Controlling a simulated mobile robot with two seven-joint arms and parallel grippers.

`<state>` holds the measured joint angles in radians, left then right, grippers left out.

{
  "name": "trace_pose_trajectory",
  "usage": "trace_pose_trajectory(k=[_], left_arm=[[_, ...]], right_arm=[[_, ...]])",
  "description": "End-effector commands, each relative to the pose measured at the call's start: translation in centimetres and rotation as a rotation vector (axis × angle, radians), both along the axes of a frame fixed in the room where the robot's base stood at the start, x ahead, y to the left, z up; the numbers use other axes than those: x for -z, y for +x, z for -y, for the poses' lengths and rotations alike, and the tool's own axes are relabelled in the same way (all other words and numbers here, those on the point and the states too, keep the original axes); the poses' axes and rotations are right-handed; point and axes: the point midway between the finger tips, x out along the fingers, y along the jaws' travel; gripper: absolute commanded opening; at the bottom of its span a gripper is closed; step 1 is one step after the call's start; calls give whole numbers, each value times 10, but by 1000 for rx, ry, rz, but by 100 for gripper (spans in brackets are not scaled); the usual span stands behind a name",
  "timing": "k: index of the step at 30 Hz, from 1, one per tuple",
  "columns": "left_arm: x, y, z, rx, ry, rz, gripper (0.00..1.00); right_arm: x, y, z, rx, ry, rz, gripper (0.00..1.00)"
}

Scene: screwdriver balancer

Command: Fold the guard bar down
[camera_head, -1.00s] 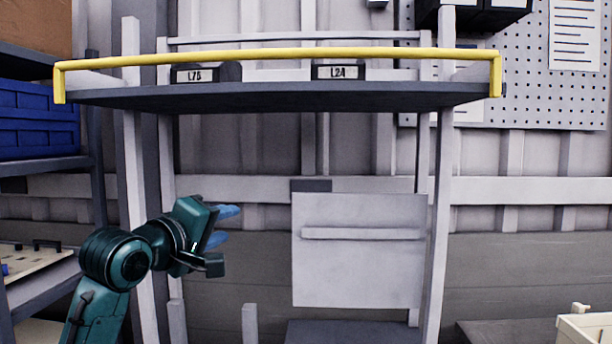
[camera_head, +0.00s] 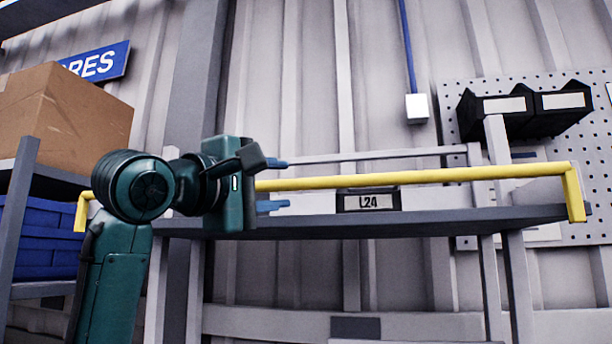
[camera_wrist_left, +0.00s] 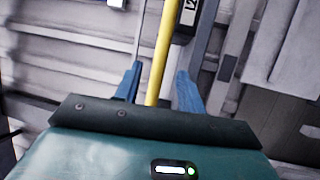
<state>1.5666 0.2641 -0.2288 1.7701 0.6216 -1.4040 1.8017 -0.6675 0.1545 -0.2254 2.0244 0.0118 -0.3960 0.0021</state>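The yellow guard bar (camera_head: 430,176) runs along the front of the upper shelf (camera_head: 470,217), raised above the shelf edge, with bent ends at left and right. My left gripper (camera_head: 276,184) is at bar height, left of the shelf's middle, and hides part of the bar. In the left wrist view the bar (camera_wrist_left: 161,50) passes between the two blue fingers of the gripper (camera_wrist_left: 158,88). The fingers are spread, with gaps beside the bar, so the gripper is open. I cannot tell how deep the bar sits between them. My right gripper is not in view.
A black bin labelled L24 (camera_head: 368,200) stands on the shelf behind the bar. At left are a cardboard box (camera_head: 60,115) and a blue crate (camera_head: 40,238) on a rack. Black bins (camera_head: 525,108) hang on the pegboard at right. Space before the shelf's right half is clear.

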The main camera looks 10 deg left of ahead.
Motion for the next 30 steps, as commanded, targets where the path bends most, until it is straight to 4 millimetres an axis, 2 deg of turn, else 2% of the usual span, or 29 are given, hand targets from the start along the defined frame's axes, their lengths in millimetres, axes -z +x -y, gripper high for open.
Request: trace_pose_trajectory(k=[1,6,12,24,30], left_arm=[[-6,11,5,1,2,-6,40],[-11,40,18,0,1,-3,40],[-14,62,28,0,1,0,40],[-13,67,31,-1,1,2,39],[-13,67,31,0,2,1,23]], right_arm=[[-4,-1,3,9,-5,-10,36],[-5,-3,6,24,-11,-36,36],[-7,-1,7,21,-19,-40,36],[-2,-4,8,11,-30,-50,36],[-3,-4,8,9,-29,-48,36]])
